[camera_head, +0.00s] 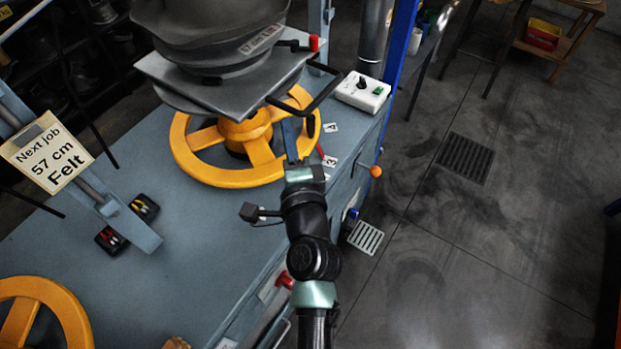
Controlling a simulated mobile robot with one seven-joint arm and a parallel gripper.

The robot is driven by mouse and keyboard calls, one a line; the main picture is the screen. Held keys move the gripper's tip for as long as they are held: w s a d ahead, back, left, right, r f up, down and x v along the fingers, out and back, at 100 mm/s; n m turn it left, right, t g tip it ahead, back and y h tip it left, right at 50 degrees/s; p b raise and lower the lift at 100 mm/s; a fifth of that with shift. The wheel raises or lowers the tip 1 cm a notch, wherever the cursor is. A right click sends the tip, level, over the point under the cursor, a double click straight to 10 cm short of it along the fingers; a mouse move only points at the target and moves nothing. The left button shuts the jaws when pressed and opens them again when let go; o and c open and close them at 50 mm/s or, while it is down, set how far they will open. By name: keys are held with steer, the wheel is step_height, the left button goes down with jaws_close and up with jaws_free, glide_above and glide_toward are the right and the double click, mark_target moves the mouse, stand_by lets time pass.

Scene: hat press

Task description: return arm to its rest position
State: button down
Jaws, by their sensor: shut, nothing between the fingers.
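My arm reaches up from the bottom middle over the front edge of the blue-grey bench (200,262). My gripper (291,150) is at the arm's far end, beside the right side of a yellow handwheel (212,172). Its fingers look close together, with nothing visible between them. I cannot tell whether the fingertips touch the wheel's rim. A grey hat mould (215,35) marked 57 cm sits on a plate above the wheel.
A white switch box (362,92) stands on the bench's right corner. A lever with an orange knob (375,171) juts from the front. A job sign (47,152) and a second yellow wheel (45,312) are left. The floor (480,240) at right is open.

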steer(key=s+d+b, duration=0.1)
steer(key=s+b, duration=0.1)
steer(key=s, duration=0.5)
steer(key=shift+f, duration=0.3)
